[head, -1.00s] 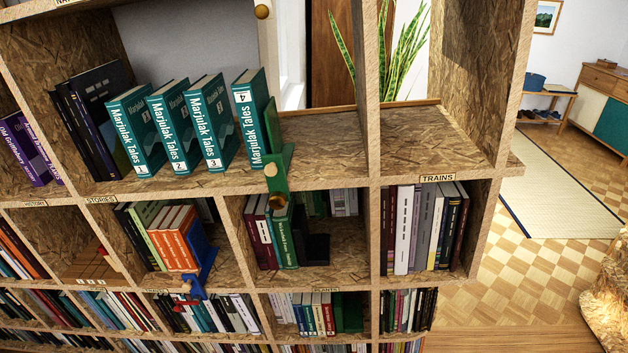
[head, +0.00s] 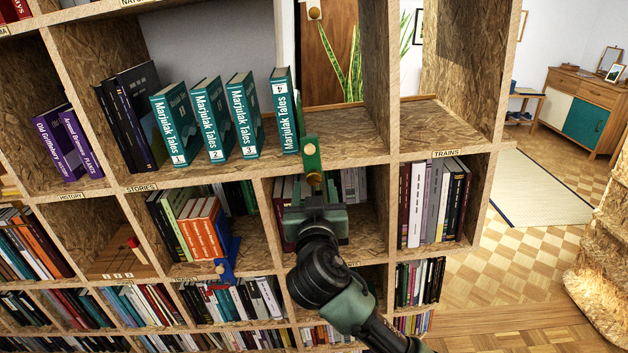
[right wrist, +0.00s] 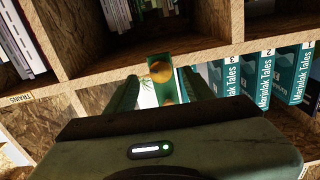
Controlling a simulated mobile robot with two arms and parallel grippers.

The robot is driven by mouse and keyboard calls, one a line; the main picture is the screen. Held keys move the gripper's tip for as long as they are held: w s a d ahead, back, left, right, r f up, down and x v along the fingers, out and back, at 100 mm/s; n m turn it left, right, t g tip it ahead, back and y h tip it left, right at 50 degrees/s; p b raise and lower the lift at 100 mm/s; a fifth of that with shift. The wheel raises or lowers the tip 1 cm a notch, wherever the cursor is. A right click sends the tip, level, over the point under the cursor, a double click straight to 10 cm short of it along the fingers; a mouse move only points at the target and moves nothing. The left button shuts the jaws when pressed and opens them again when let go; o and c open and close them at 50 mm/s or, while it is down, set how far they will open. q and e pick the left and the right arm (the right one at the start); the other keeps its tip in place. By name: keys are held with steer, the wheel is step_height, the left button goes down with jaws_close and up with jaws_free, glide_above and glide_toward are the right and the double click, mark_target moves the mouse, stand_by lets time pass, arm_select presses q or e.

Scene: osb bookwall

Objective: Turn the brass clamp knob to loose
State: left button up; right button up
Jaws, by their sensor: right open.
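The green clamp (head: 311,156) grips the shelf edge below the teal volume 4 and bears a brass disc on its front. The brass clamp knob (head: 314,179) sits under it, partly hidden by my right gripper (head: 315,192) in the head view. In the right wrist view, which is upside down, the knob (right wrist: 160,72) shows ahead, in the gap between the two fingers of my right gripper (right wrist: 160,88). The fingers are apart, and I cannot tell whether they touch it. My left gripper is not in view.
Teal books (head: 207,118) lean on the shelf left of the clamp. A blue bookend (head: 225,260) with another brass knob stands lower left. Upright dividers and shelf boards (head: 400,155) border the compartments. The compartment right of the clamp, above the trains label, is empty.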

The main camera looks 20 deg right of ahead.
mark_target(314, 180)
steer(key=shift+x, duration=1.9)
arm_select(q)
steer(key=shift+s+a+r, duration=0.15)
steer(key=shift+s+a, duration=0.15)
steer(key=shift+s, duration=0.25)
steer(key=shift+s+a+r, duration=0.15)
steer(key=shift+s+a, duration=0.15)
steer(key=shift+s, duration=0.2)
arm_select(e)
jaws_close()
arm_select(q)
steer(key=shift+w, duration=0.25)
